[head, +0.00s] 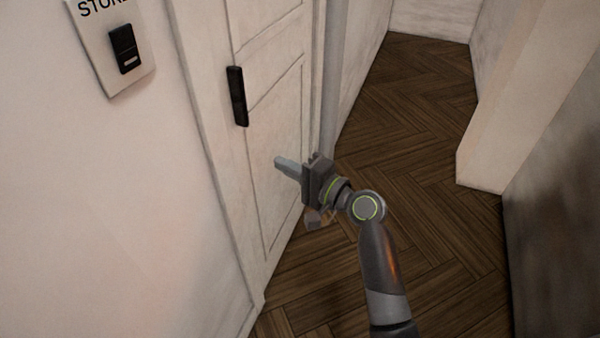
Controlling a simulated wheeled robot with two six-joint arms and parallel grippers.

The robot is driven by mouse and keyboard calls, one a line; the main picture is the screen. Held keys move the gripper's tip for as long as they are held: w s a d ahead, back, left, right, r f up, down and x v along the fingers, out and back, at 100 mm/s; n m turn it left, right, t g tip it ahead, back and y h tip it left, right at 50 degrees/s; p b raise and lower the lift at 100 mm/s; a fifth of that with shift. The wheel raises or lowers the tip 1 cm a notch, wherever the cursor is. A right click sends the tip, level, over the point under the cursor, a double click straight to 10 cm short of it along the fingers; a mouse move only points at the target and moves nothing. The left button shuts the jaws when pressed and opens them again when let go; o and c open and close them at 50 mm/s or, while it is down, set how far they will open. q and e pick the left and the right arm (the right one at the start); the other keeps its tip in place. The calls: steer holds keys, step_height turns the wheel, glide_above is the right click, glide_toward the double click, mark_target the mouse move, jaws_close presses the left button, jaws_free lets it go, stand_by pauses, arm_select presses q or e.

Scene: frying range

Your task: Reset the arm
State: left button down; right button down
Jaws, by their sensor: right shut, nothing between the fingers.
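My right arm reaches up from the bottom of the head view, bent at the wrist. My right gripper (283,164) points left toward a white panelled door (275,115). Its fingers are together with nothing between them. In the picture the fingertips overlap the door's lower panel; I cannot tell whether they touch it. My left gripper is not in view.
The door has a black handle (237,96). A sign plate with a black switch (124,48) is on the pale wall at left. Dark herringbone floor (415,120) runs clear to the back. A pale wall corner (500,135) and a dark grey surface (560,220) stand at right.

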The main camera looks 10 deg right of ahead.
steer(key=shift+v, duration=1.75)
steer(key=d+f+g+h+p, duration=0.1)
steer(key=d+f+h, duration=0.2)
steer(key=f, duration=0.6)
steer(key=d+f+g+h, duration=0.1)
steer(key=d+f+h, duration=0.15)
steer(key=f, duration=0.75)
steer(key=s+d+f+g+h+p, duration=0.1)
steer(key=s+d+f, duration=0.15)
steer(key=f, duration=0.35)
steer(key=s+d+f+n+g+h, duration=0.1)
steer(key=s+d+f+h, duration=0.1)
steer(key=s+f, duration=0.3)
steer(key=s+d+f+g+h+p, duration=0.1)
steer(key=s+d+f, duration=0.15)
steer(key=f, duration=0.55)
steer(key=s+d+f+n+g+h, duration=0.1)
steer(key=s+f, duration=0.4)
steer(key=s, duration=0.7)
steer(key=s+d+f+n+g+h+p, duration=0.1)
steer(key=s+d+f+n+g, duration=0.2)
steer(key=s, duration=0.9)
steer(key=s+d+f+n+g+h+p, duration=0.1)
steer(key=s+d+f, duration=0.5)
steer(key=s, duration=0.6)
step_height(320, 180, down, 2)
steer(key=n+g+h, duration=0.1)
steer(key=n, duration=0.1)
steer(key=shift+s+d+n+g, duration=0.2)
steer(key=shift+n+g, duration=0.2)
